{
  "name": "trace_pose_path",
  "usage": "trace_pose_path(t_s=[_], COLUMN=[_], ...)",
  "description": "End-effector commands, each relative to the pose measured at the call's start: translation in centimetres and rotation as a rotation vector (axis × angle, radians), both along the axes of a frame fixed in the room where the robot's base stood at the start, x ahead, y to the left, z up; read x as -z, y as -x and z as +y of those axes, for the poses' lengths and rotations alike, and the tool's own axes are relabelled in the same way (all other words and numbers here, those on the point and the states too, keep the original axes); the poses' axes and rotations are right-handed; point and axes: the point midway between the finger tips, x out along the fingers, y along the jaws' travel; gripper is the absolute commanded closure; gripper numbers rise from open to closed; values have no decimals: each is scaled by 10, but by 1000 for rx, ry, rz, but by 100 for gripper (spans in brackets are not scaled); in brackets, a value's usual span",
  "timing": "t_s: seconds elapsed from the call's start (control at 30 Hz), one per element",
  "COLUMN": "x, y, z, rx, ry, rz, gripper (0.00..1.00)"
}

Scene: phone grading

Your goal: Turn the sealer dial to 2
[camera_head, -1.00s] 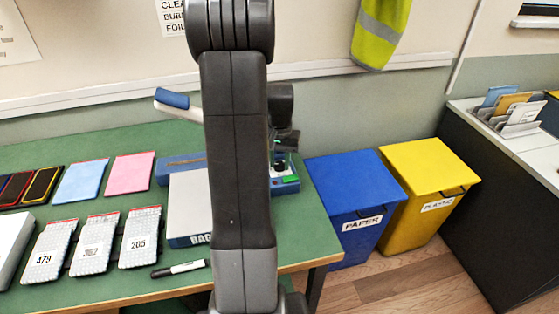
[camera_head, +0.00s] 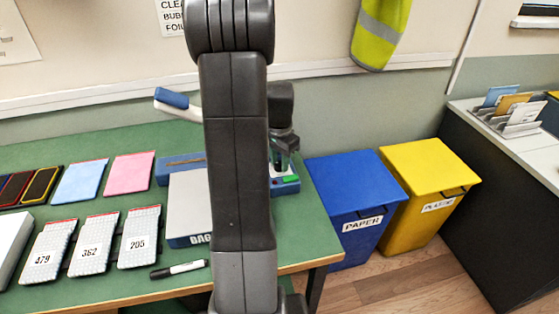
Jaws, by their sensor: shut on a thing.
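The sealer (camera_head: 284,190) is a blue machine at the right end of the green table, with its raised lever and blue handle (camera_head: 172,97) at upper left. A green switch (camera_head: 291,179) shows on its right end. My arm crosses the picture and hides the middle of the sealer. My gripper (camera_head: 280,161) points down over the sealer's right end, just behind the green switch, and is shut on the dial. The dial is almost wholly hidden by the fingers, so its setting cannot be read.
A white-topped box labelled BAG (camera_head: 188,205) stands in front of the sealer. A black marker (camera_head: 180,269), several bubble-wrap pouches (camera_head: 92,245), pink and blue sleeves and phones lie to the left. Blue PAPER (camera_head: 355,200) and yellow PLASTIC (camera_head: 425,190) bins stand right of the table.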

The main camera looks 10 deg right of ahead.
Motion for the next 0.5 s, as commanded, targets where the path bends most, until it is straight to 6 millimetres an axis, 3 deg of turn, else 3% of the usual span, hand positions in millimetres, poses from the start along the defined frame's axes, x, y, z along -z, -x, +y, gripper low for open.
trace_pose_path(t_s=[0.4, 0.43, 0.5], x=[-1, -1, -1], y=[-1, -1, -1], z=[0, 0, 0], rx=[8, 8, 8], ry=[1, 1, 1], rz=[-3, -3, -3], gripper=[92, 67, 53])
